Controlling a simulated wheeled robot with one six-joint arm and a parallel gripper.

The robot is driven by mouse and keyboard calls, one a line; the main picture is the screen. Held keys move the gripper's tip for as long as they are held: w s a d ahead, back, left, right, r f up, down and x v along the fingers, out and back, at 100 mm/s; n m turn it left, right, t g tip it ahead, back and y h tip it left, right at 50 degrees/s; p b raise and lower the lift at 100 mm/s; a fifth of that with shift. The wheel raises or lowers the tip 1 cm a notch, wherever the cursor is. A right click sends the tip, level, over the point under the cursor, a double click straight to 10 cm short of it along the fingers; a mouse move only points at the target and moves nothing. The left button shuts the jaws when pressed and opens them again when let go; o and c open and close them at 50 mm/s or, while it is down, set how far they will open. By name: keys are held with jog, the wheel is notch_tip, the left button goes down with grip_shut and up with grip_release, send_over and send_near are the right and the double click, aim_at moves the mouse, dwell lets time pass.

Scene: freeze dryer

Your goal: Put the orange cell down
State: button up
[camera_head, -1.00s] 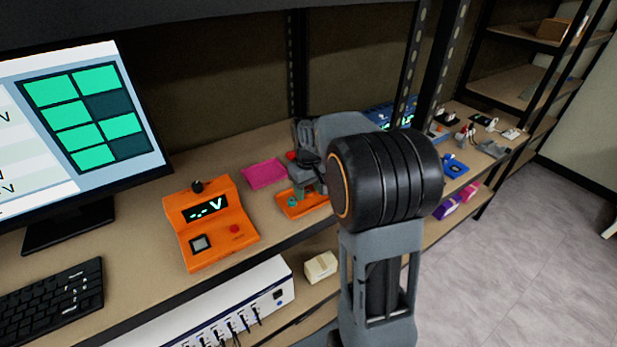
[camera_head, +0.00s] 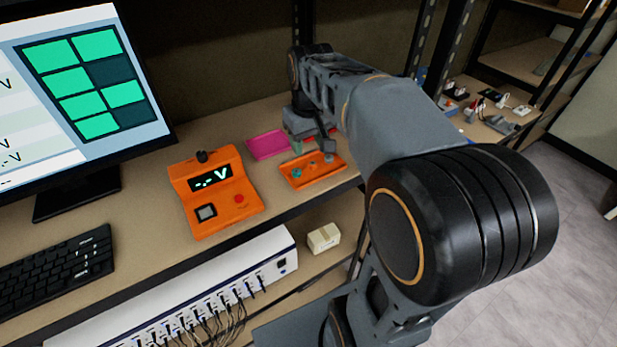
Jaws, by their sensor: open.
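My gripper (camera_head: 311,146) is open and points down over the back edge of an orange tray (camera_head: 332,178) on the bench. Its fingers are small and partly blurred in this view. In the tray lie a small teal piece (camera_head: 297,173) and another tiny piece (camera_head: 312,163), too small to name surely. I cannot make out for certain which is the orange cell, as orange on the tray's orange floor hardly stands out. Nothing shows clearly between the fingers.
A pink tray (camera_head: 266,146) lies behind and left of the orange tray. An orange voltage meter (camera_head: 216,192) reading "-.- V" stands left, beside a monitor (camera_head: 95,95) and keyboard (camera_head: 58,270). A shelf post rises behind my arm. A white cabled unit (camera_head: 200,285) sits below.

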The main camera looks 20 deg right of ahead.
jog(key=s+a+f+t, duration=0.1)
jog(key=s+a+f, duration=0.1)
jog(key=s, duration=0.3)
jog(key=s+a+f+t, duration=0.1)
jog(key=s+a+f, duration=0.2)
jog(key=s, duration=0.3)
jog(key=shift+a+f+m+t, duration=0.25)
jog(key=shift+f+m+t, duration=0.15)
jog(key=shift+f, duration=0.2)
jog(key=shift+d, duration=0.15)
